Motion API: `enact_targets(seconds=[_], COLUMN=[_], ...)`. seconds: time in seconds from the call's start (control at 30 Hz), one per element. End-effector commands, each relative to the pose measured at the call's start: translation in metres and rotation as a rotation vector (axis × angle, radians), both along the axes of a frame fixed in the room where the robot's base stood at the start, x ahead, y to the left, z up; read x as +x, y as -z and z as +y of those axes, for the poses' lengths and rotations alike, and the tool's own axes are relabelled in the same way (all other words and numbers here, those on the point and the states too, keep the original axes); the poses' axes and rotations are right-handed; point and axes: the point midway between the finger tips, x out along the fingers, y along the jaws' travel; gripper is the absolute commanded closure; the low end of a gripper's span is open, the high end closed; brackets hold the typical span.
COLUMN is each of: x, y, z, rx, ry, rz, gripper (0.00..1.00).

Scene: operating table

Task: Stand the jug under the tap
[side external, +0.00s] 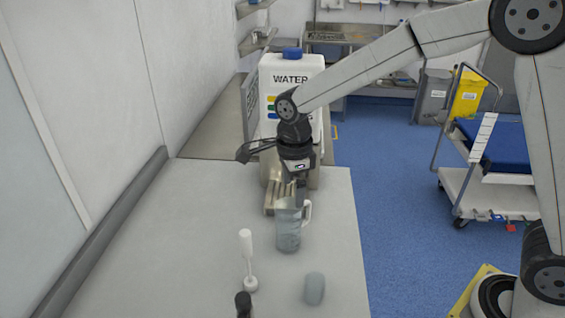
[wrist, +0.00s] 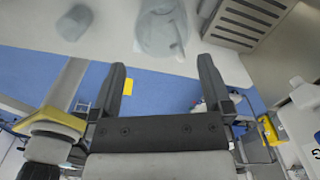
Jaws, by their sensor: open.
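The clear grey jug (side external: 288,230) stands upright on the table, its handle to the right in the side view. It also shows at the top of the wrist view (wrist: 162,30), beyond my fingertips. My gripper (side external: 299,192) is at the jug's rim height on its far side in the side view; I cannot tell whether they touch. In the wrist view my gripper (wrist: 161,66) is open, with nothing between its fingers. The white WATER dispenser (side external: 292,85) stands behind, with a slatted drip tray (side external: 277,200) at its foot, also in the wrist view (wrist: 243,22). My arm hides the tap.
The pale table (side external: 190,230) is clear to the left. A wall edge bounds the left; a trolley (side external: 490,180) stands on the floor.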

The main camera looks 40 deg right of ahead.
Motion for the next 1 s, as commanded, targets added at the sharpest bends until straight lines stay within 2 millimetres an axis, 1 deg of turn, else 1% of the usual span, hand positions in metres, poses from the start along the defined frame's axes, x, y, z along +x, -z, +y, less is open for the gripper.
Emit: enact_targets(seconds=[0.23,0.37,0.57,1.0], x=[-0.002,-0.006,-0.019,-0.060], y=[0.001,0.002,0.007,0.022], z=[-0.002,-0.007,-0.020,-0.055], rx=[0.000,0.002,0.002,-0.039], ry=[-0.025,-0.095,-0.309,-0.922], rz=[-0.002,-0.012,-0.037,-0.106], gripper=[0.00,0.00,0.00,0.00])
